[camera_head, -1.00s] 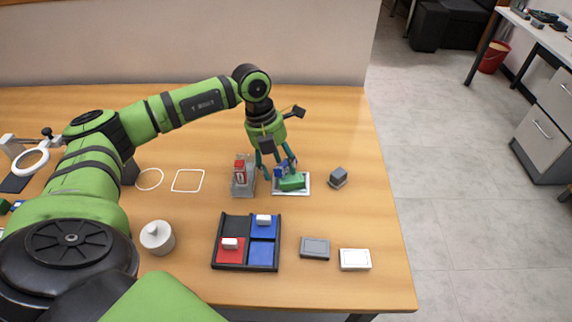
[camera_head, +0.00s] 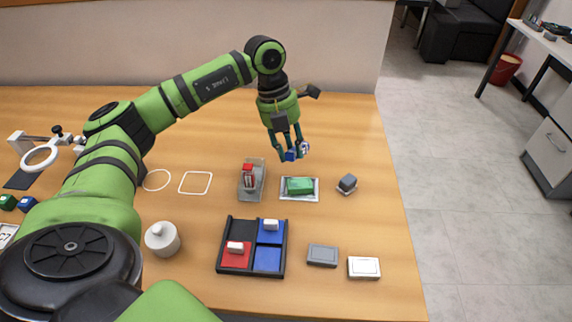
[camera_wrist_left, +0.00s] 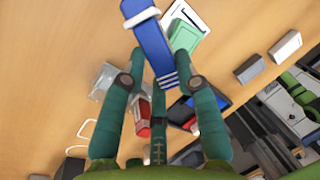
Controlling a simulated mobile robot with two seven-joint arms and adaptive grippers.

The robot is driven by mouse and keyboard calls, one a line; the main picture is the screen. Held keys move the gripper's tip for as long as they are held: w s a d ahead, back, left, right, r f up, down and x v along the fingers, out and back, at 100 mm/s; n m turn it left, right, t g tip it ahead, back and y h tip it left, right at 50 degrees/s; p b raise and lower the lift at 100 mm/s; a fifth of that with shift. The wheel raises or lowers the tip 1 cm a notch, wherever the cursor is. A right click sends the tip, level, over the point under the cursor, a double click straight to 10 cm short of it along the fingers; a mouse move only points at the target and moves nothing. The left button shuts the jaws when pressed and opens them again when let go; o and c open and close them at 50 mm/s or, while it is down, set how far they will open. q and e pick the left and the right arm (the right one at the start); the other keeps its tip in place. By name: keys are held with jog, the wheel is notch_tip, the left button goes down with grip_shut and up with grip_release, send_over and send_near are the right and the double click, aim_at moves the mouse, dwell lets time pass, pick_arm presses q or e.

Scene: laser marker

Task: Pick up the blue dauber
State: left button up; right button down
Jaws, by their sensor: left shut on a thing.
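The blue dauber (camera_head: 293,154) is held in the fingers of my left gripper (camera_head: 290,151), above the table and behind the green block. In the left wrist view the dauber (camera_wrist_left: 150,45) is a long blue piece with white bands, between the fingertips of the left gripper (camera_wrist_left: 155,82). The left gripper is shut on it. My right gripper is in neither view.
Below stands a green block (camera_head: 299,186) on a white tray (camera_head: 286,196). A clear holder with a red piece (camera_head: 249,178) is left of it, a grey block (camera_head: 347,183) right. A black divided tray (camera_head: 222,256) with red and blue squares lies in front.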

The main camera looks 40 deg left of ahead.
pick_arm(q)
jog(key=w+a+r+b, duration=0.1)
jog(key=w+r, duration=0.4)
jog(key=w, duration=0.4)
jog(key=shift+w+a+r, duration=0.25)
jog(key=shift+w+r, duration=0.15)
